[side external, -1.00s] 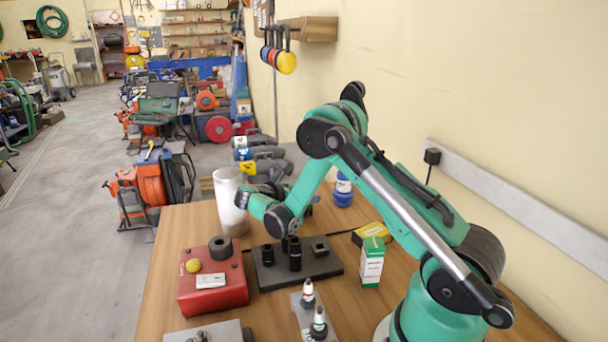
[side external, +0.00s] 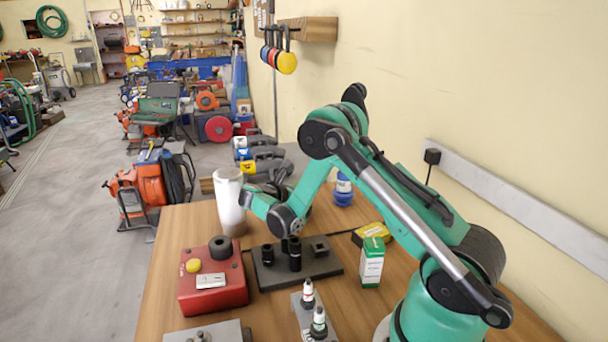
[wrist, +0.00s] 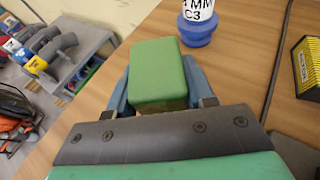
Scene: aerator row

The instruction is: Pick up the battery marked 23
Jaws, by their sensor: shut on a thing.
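In the wrist view a green block (wrist: 158,72) with a smooth, rounded top sits between the two blue-grey fingers of my gripper (wrist: 160,88), which are shut on it. No number shows on the visible faces of the block, so I cannot tell whether it is the battery marked 23. In the side external view the fingers and the block are hidden behind my wrist and arm, above the far part of the wooden table (side external: 180,235).
A blue and white bottle (side external: 343,190) and a yellow box (side external: 368,234) stand nearby. A dark stand (side external: 322,266) with black cylinders, a green and white carton (side external: 372,264), a red box (side external: 212,288) and a whitish cylinder (side external: 228,195) surround my wrist.

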